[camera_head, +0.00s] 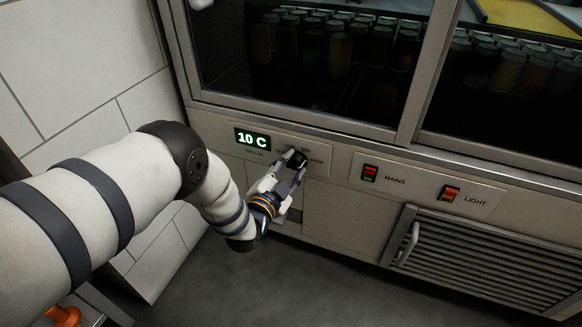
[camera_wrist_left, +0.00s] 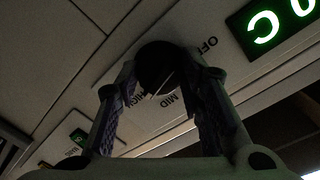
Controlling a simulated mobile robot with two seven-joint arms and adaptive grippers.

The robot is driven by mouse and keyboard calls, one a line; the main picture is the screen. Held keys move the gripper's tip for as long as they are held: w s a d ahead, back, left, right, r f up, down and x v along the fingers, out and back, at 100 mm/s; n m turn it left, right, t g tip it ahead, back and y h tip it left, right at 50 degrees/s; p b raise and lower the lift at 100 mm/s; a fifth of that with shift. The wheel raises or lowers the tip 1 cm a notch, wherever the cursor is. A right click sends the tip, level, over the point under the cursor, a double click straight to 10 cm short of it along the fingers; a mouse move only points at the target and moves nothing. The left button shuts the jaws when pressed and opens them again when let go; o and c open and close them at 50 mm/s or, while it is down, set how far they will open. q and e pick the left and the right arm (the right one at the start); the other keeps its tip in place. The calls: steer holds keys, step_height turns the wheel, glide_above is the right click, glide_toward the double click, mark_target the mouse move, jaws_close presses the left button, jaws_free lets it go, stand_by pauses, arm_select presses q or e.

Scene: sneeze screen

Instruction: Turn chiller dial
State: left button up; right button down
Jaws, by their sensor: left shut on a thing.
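The chiller dial (camera_head: 297,158) is a dark round knob on the chiller's front panel, right of a green display (camera_head: 252,139) reading "10 C". My left gripper (camera_head: 295,163) is at the dial with its fingers on either side, shut on it. In the left wrist view the black dial (camera_wrist_left: 157,66) sits between the two fingertips of my left gripper (camera_wrist_left: 160,80). A pale pointer line shows on the dial, near the printed "MID". "OFF" and "HIGH" are also printed around it. The fingers partly hide the dial in the head view. My right gripper is not in view.
Right of the dial are a red MAINS switch (camera_head: 370,173) and a LIGHT switch (camera_head: 449,194). A slatted vent (camera_head: 480,262) with a handle is below them. Glass doors with rows of jars are above. The grey floor (camera_head: 270,290) below is clear.

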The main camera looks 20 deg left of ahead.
arm_select(q)
steer(key=o, duration=1.2)
steer(key=shift+c, duration=0.2)
steer(key=s+a, duration=0.1)
steer(key=s, duration=1.1)
steer(key=shift+r, duration=0.35)
